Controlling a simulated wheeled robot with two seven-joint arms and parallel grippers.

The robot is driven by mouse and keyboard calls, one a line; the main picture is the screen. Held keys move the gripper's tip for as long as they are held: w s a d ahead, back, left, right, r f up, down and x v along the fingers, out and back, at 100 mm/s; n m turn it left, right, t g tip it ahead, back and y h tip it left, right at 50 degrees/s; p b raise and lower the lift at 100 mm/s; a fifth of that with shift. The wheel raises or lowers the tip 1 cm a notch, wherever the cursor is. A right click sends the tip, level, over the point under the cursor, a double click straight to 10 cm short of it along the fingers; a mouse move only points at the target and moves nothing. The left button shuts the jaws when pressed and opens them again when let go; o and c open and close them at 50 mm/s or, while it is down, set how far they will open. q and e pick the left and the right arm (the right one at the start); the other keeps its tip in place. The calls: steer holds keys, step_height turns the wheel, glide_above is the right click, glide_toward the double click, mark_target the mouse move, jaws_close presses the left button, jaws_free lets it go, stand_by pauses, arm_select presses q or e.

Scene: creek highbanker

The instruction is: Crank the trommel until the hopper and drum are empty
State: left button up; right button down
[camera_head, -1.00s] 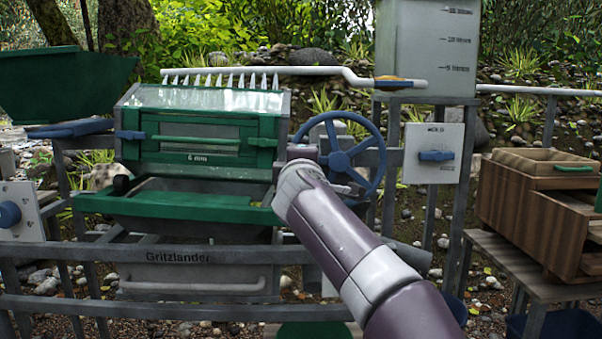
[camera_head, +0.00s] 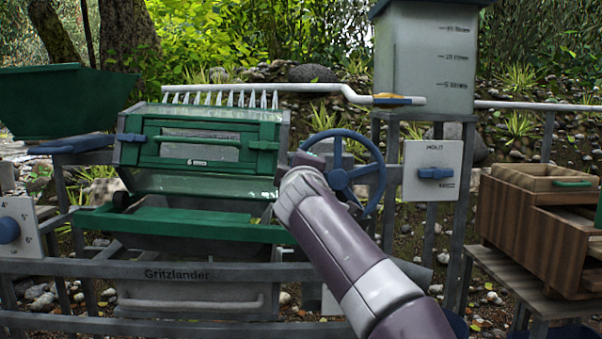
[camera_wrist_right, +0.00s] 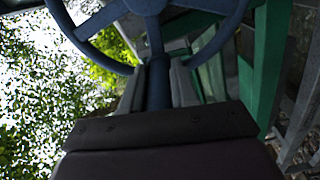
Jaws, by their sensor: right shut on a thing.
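The blue crank wheel (camera_head: 339,176) stands at the right end of the trommel drum (camera_head: 200,150), a green-framed housing with a handle bar and clear panels. My right gripper (camera_wrist_right: 158,88) is shut on a blue bar of the wheel, which shows between its fingers in the right wrist view. In the head view my right arm hides the wheel's lower left part. A green hopper-like bin (camera_head: 60,100) stands at the far left. I cannot see inside it or make out the drum's contents. My left gripper is out of view.
A white spray pipe (camera_head: 300,88) with nozzles runs above the drum. A water tank (camera_head: 425,65) and a white valve plate (camera_head: 432,155) stand right of the wheel. A wooden box (camera_head: 535,215) is at the right. A grey rail (camera_head: 120,268) crosses the front.

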steer(key=c, duration=0.9)
jaws_free()
steer(key=shift+d, duration=0.1)
steer(key=shift+s, duration=0.35)
steer(key=s+b, duration=0.3)
steer(key=s, duration=0.9)
steer(key=shift+d, duration=0.2)
